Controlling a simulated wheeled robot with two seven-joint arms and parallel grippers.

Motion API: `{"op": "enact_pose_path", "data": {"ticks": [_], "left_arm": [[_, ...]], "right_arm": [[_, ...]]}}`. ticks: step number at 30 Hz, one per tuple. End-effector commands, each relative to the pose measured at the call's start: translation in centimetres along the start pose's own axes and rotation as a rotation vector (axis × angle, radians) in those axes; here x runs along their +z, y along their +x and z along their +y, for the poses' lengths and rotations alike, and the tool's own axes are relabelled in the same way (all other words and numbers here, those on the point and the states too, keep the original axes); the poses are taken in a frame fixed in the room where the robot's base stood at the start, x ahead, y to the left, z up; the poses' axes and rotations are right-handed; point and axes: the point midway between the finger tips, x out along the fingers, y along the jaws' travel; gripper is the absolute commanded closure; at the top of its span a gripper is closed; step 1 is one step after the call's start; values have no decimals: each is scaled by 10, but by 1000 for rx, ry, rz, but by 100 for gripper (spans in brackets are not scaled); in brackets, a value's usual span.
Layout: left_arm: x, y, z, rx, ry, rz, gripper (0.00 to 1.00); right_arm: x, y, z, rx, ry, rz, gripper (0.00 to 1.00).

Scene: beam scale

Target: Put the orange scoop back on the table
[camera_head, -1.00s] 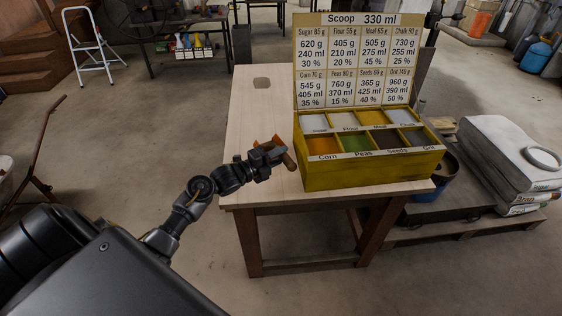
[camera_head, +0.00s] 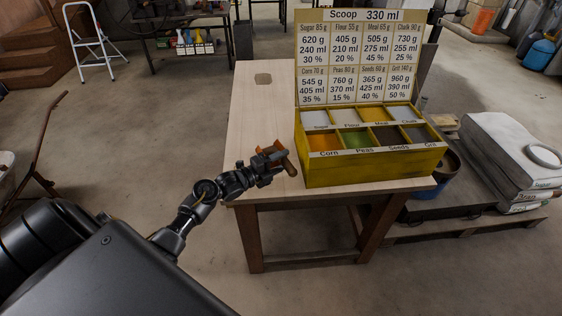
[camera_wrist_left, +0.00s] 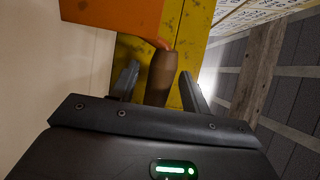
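The orange scoop (camera_head: 257,149) is at my left gripper (camera_head: 276,160), over the near left part of the wooden table. Its brown handle (camera_head: 291,166) points to the lower right. In the left wrist view, the handle (camera_wrist_left: 163,78) lies between the two fingers of my left gripper (camera_wrist_left: 160,82), and the orange bowl (camera_wrist_left: 115,14) fills the upper left. The fingers are around the handle; a narrow gap shows at the left finger. Whether the scoop touches the table (camera_head: 262,115) is unclear. My right gripper is not in view.
A yellow box (camera_head: 375,167) with labelled compartments stands on the table, just right of the scoop. Its sign board (camera_head: 357,60) rises behind. White sacks (camera_head: 515,155) lie on the right.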

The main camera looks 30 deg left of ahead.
Motion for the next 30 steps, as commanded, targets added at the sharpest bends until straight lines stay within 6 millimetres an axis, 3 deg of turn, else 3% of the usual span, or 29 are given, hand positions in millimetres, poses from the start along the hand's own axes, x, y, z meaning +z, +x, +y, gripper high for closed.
{"op": "enact_pose_path", "data": {"ticks": [9, 24, 30], "left_arm": [[0, -3, -3, 2, 0, 0, 53], [-1, -100, -1, 2, 0, 1, 53], [0, -118, -2, 1, 0, 1, 53]], "right_arm": [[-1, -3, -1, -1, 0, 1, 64], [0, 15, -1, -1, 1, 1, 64], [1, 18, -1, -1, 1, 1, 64]]}}
